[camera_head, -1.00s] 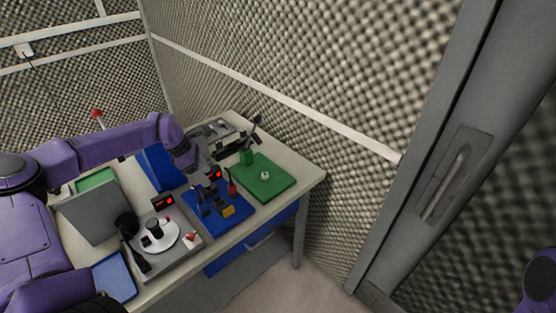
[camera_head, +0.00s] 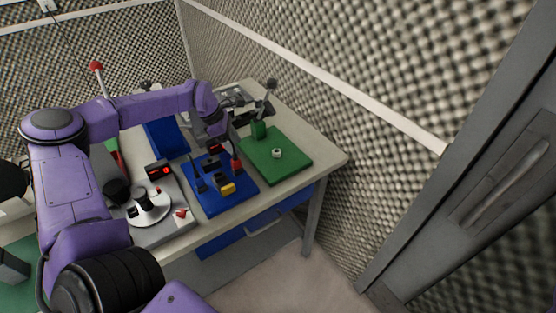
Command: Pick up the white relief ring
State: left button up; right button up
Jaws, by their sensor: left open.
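The white relief ring (camera_head: 277,153) lies flat on the green mat (camera_head: 292,166) towards the right end of the table, with nothing on top of it. My left gripper (camera_head: 228,143) is open, above the far side of the blue mat. It is left of the ring and apart from it, and its fingers are small and dark against the objects behind. My right gripper is not in view.
The blue mat (camera_head: 231,205) holds several small parts, including a yellow block (camera_head: 228,188). A grey device with a white dial (camera_head: 150,207) stands left. The green mat's right side is clear.

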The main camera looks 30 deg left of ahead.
pick_arm(q)
jog(key=shift+w+d+f, duration=0.1)
jog(key=shift+w+f, duration=0.05)
jog(key=shift+f, duration=0.25)
jog(key=p, duration=0.3)
send_near(277, 153)
jog(key=x, duration=0.2)
jog(key=w+x, duration=0.1)
jog(key=x, duration=0.2)
jog(key=shift+f, duration=0.1)
jog(key=shift+p+x, duration=1)
jog(key=shift+x, duration=0.25)
jog(key=shift+w+f, duration=0.1)
jog(key=shift+f, duration=0.2)
jog(key=shift+a+f, duration=0.1)
jog(key=shift+a, duration=0.15)
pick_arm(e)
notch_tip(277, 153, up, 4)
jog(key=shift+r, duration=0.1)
pick_arm(q)
grip_shut()
